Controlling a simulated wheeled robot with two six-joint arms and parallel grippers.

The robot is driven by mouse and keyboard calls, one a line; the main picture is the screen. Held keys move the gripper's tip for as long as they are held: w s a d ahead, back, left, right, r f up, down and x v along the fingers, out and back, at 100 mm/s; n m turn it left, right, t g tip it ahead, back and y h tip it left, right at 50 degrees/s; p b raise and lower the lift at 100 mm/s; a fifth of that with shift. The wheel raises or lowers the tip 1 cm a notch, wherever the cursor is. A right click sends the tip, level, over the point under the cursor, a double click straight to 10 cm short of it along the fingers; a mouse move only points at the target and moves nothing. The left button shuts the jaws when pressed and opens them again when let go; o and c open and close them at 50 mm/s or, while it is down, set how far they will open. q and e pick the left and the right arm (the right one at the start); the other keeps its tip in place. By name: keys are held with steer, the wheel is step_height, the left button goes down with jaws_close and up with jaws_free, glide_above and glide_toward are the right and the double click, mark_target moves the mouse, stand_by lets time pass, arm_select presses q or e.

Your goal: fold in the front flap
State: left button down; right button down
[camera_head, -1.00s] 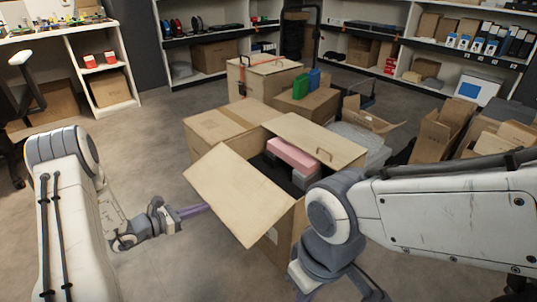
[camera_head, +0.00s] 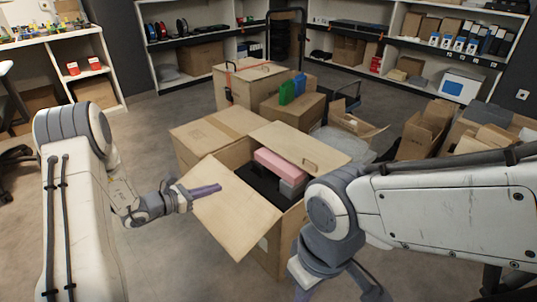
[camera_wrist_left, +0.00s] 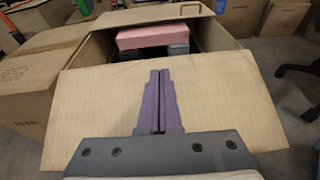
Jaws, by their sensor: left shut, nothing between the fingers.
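The open carton (camera_head: 268,245) stands on the floor in front of me. Its front flap (camera_head: 240,215) is folded outward and slopes down toward me; in the left wrist view the flap (camera_wrist_left: 225,100) spans most of the picture. My left gripper (camera_head: 217,187) has its purple fingers closed together and empty. The fingers (camera_wrist_left: 160,75) lie across the flap's outer part in both views; I cannot tell if they touch it. A pink box (camera_head: 280,164) and grey and dark items sit inside the carton.
Another flap (camera_head: 290,140) with a handle slot is at the carton's far side. A closed carton (camera_head: 205,140) adjoins it at the back left. More cartons (camera_head: 425,130) stand at the right. Bare floor (camera_head: 150,255) lies at the front left.

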arm_select(q)
steer(key=w+d+r+p, duration=0.4)
steer(key=w+d+r, duration=0.4)
steer(key=w+r, duration=0.1)
steer(key=w+d+f+b, duration=0.8)
steer(key=f+b, duration=0.3)
steer(key=shift+w+f+y, duration=0.3)
steer(key=shift+w+f, duration=0.05)
steer(key=shift+f, duration=0.05)
steer(key=shift+r, duration=0.1)
stand_by(0.4)
step_height(320, 180, up, 7)
steer(key=p, duration=0.4)
steer(key=shift+w+d, duration=0.2)
steer(key=shift+w, duration=0.05)
steer(key=shift+s, duration=0.1)
